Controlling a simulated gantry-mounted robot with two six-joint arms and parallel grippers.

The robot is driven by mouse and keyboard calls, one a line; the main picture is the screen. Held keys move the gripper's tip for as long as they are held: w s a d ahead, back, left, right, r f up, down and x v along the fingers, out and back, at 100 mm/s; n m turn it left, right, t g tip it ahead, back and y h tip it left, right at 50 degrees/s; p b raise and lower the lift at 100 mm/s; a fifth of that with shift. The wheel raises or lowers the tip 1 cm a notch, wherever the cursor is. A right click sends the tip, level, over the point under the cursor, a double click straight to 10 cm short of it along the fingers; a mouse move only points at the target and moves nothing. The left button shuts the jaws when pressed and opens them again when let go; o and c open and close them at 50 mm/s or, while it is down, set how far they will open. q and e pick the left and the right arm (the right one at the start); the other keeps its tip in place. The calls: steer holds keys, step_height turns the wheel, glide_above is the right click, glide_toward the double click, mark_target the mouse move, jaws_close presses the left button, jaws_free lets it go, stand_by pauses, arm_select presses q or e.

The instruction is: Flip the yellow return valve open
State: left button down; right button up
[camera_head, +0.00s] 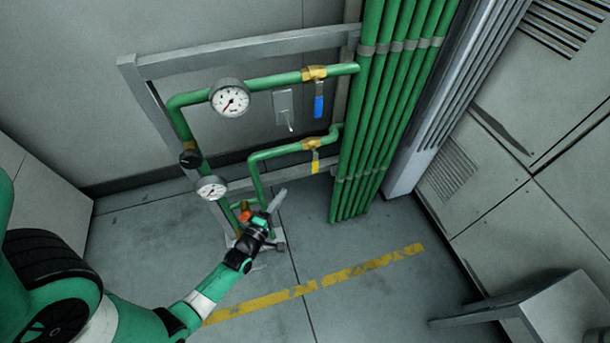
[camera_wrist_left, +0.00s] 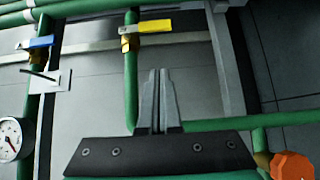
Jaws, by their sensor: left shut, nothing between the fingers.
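The yellow valve handle (camera_head: 315,160) hangs down from a brass valve body on the lower green pipe, crosswise to that pipe. In the left wrist view the yellow handle (camera_wrist_left: 148,26) sticks out to the right of its brass body (camera_wrist_left: 128,43). My left gripper (camera_head: 281,192) is shut and empty, below and to the left of the handle in the head view and apart from it. In the left wrist view my shut fingers (camera_wrist_left: 159,75) point toward the handle, with a gap between. My right gripper is not in view.
A blue valve handle (camera_head: 319,106) sits on the upper pipe. Two gauges (camera_head: 230,98) and a wall switch (camera_head: 284,106) are nearby. An orange knob (camera_head: 246,216) is beside my left wrist. A bundle of green pipes (camera_head: 385,110) rises on the right. The floor in front is clear.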

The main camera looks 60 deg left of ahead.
mark_target(315, 166)
arm_select(q)
steer(key=w+d+b+x, duration=0.1)
steer(key=d+b+x, duration=0.1)
steer(key=x, duration=0.9)
steer(key=shift+w, duration=0.45)
